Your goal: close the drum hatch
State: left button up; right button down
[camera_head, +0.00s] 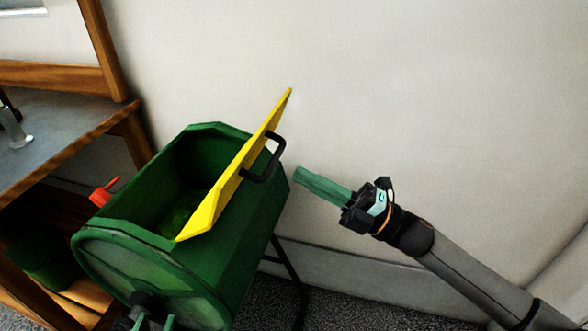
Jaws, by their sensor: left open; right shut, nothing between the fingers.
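The green drum (235,258) stands beside the wall with its top opening uncovered. Its yellow hatch (238,178) is swung up and tilted steeply along the right side of the opening. A black handle (264,168) sits on the hatch's right face. My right gripper (298,172) is shut and empty, its teal fingers pointing left, to the right of the handle and apparently apart from it.
A wooden workbench (62,122) with a grey top stands at the left, with a lower shelf. A red handle-like part (104,192) shows at the drum's left side.

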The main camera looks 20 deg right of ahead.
pick_arm(q)
jog(key=shift+s+f, duration=0.15)
jog(key=shift+f, duration=0.35)
pick_arm(e)
jog(key=x, duration=0.3)
pick_arm(q)
jog(key=shift+g, duration=0.3)
